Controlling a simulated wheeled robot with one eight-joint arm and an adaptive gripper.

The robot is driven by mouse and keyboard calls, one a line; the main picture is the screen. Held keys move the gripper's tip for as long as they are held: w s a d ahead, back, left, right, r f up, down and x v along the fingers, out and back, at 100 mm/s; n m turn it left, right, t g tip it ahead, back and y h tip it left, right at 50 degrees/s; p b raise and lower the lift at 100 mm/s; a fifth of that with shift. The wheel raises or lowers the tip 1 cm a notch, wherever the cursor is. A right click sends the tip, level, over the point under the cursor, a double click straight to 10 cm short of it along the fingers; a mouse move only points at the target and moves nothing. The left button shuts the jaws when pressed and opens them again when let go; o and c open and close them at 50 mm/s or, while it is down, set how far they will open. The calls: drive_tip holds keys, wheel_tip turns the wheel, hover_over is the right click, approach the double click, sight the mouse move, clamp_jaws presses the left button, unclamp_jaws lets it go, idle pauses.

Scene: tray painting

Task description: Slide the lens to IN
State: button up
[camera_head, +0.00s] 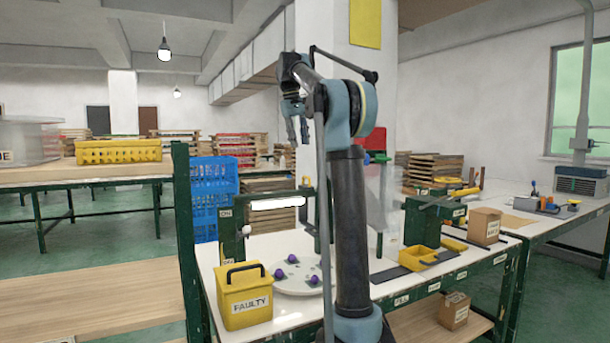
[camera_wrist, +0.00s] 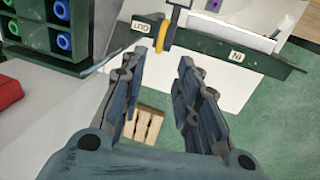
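In the wrist view, a dark green rail (camera_wrist: 205,49) crosses the upper part, with an OUT label (camera_wrist: 142,27) at its left and an IN label (camera_wrist: 236,57) at its right. A yellow ring, likely the lens (camera_wrist: 163,34), shows nearly edge-on just right of OUT, with a dark holder above it. I cannot pick the lens out surely in the head view. My gripper (camera_wrist: 162,57) is open and empty, its fingertips below the ring in the picture; I cannot tell the depth between them. In the head view my gripper (camera_head: 298,140) hangs high above the table, pointing down.
A rack with colored pegs (camera_wrist: 45,25) and a red object (camera_wrist: 9,91) lie at the left in the wrist view. In the head view, the yellow FAULTY box (camera_head: 243,308), a round plate with purple knobs (camera_head: 290,285) and yellow trays (camera_head: 418,258) stand on the white table.

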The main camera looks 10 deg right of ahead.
sight(305, 177)
drive_tip(key=f, duration=0.4)
drive_tip(key=d+f, duration=0.1)
drive_tip(key=f, duration=0.3)
drive_tip(key=d+f, duration=0.1)
drive_tip(key=f, duration=0.3)
drive_tip(key=shift+w+d+f, duration=0.15)
drive_tip(key=shift+w+f, duration=0.2)
drive_tip(key=shift+c, duration=0.6)
clamp_jaws()
